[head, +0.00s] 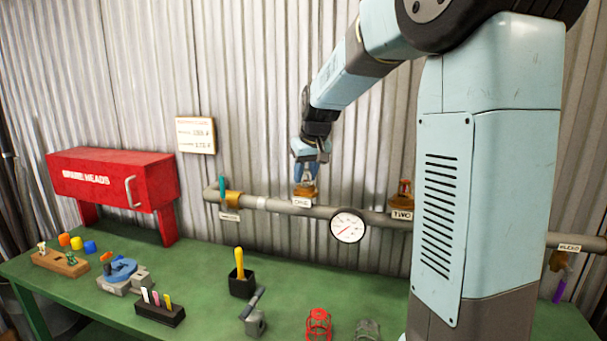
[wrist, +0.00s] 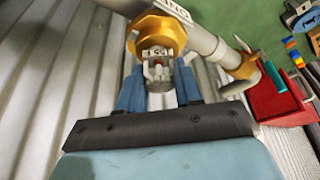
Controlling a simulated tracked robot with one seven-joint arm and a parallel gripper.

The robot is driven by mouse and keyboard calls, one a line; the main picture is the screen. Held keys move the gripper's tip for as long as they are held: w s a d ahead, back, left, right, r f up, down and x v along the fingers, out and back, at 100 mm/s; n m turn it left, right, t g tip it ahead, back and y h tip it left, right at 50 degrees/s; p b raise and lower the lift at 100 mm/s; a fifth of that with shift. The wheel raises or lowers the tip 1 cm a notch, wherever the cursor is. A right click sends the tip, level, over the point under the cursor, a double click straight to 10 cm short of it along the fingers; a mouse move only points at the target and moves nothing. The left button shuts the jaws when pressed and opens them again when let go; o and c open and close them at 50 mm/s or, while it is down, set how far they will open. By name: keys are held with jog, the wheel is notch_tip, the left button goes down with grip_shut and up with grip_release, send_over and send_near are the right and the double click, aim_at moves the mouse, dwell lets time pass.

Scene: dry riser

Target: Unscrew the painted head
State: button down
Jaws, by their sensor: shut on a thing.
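My gripper (head: 306,172) is at the outlet labelled ONE on the grey pipe (head: 330,211), against the corrugated wall. In the wrist view, its two blue fingers (wrist: 159,88) are shut on a whitish-grey sprinkler head (wrist: 158,68). The head sits at the brass fitting (wrist: 160,34) of that outlet; whether its thread is engaged cannot be told. In the head view my fingers mostly hide this head.
A round gauge (head: 348,226) hangs on the pipe right of outlet ONE. A teal-handled valve (head: 223,188) is left. The green bench (head: 205,270) holds a red spare-heads cabinet (head: 115,180), a blue vise (head: 120,270), a black cup (head: 242,285) and a red cage (head: 319,323).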

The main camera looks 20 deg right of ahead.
jog(key=shift+a+n+y, duration=0.15)
jog(key=shift+n+y, duration=0.75)
jog(key=shift+n, duration=1.2)
jog(key=shift+n+g, duration=0.3)
jog(key=shift+g, duration=0.1)
jog(key=shift+n, duration=0.3)
jog(key=shift+s+n+g+y, duration=0.1)
jog(key=shift+n+g+y, duration=0.25)
jog(key=shift+n, duration=0.8)
jog(key=shift+n+g+y, duration=0.35)
jog(key=shift+n, duration=0.8)
jog(key=c, duration=1.3)
grip_release()
jog(key=shift+n, duration=0.4)
grip_shut()
